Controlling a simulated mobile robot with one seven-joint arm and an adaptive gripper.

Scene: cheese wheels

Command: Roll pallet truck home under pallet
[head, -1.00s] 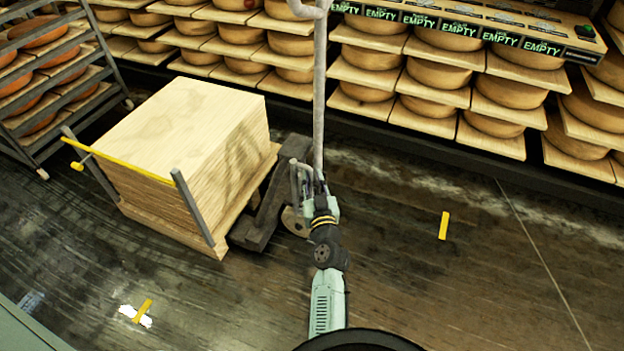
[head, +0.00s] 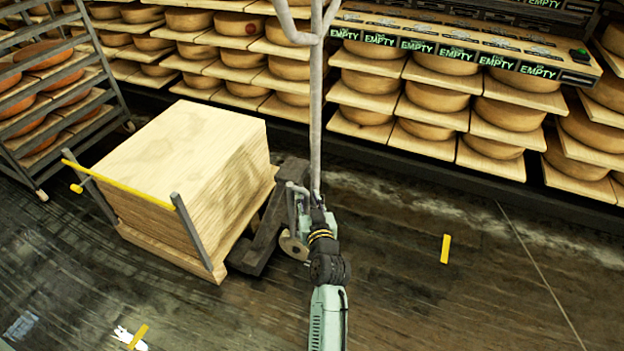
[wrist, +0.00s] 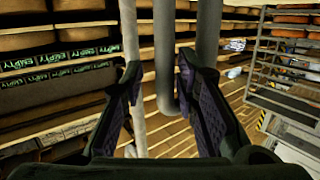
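The pallet truck shows in the head view as a dark body (head: 262,235) with a tall grey handle (head: 316,110) forked at the top. Its body stands close against the right side of the wooden pallet (head: 200,268), which carries a stack of boards (head: 185,150). My gripper (head: 318,195) is at the lower part of the handle. In the wrist view my gripper (wrist: 160,68) has its fingers apart, with a grey curved tube (wrist: 165,85) of the truck between or just beyond them. I see no clear grip on it.
Shelves of cheese wheels (head: 440,98) with EMPTY labels line the back. A metal rack (head: 110,75) stands at the left. A yellow-topped frame (head: 125,185) stands at the pallet's left side. Yellow tape (head: 445,248) marks the floor, which is clear at right.

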